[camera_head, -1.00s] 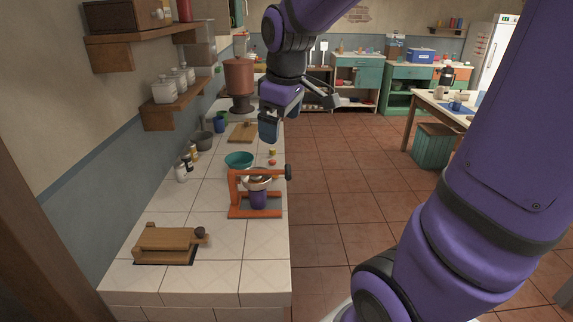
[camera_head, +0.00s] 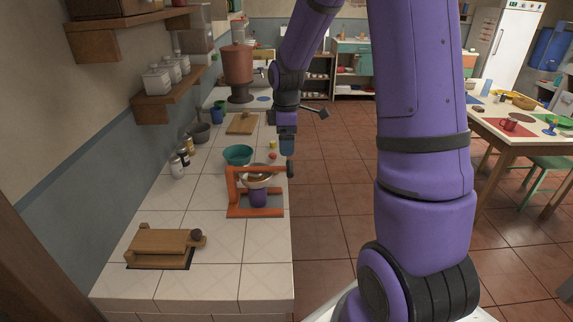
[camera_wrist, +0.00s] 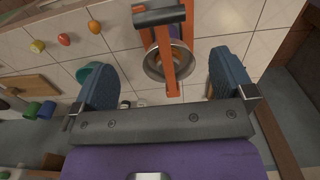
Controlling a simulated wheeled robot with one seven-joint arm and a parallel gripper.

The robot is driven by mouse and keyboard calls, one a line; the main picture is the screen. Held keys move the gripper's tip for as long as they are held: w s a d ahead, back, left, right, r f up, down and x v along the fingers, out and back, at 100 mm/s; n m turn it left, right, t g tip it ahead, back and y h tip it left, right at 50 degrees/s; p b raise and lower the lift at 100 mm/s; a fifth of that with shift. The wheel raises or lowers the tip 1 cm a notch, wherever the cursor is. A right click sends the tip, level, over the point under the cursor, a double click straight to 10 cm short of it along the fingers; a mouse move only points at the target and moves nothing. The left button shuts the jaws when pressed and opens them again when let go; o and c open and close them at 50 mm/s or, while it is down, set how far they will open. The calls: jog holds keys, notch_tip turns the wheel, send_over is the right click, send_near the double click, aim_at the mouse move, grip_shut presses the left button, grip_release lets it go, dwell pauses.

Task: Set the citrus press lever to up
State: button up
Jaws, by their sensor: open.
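The citrus press (camera_head: 233,196) is an orange frame on the counter with a metal bowl and a purple cup (camera_head: 258,197) inside it. Its orange lever (camera_head: 246,170) lies roughly level across the top, ending in a dark grip (camera_head: 290,169) at the counter's right edge. My gripper (camera_head: 287,150) hangs just above and behind that grip, empty. In the wrist view my gripper (camera_wrist: 163,62) has its two blue fingers wide apart. The press's dark grip (camera_wrist: 158,15) and bowl (camera_wrist: 170,68) show ahead between them. I cannot judge the exact gap to the grip.
A wooden press (camera_head: 160,246) stands at the near left of the counter. A teal bowl (camera_head: 237,154), small fruits (camera_head: 272,156) and a cutting board (camera_head: 242,124) lie behind the citrus press. Open floor (camera_head: 335,180) is to the right.

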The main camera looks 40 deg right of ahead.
aim_at(286, 167)
notch_tip(286, 167, down, 9)
jog(key=shift+r, duration=0.1)
dwell(0.4)
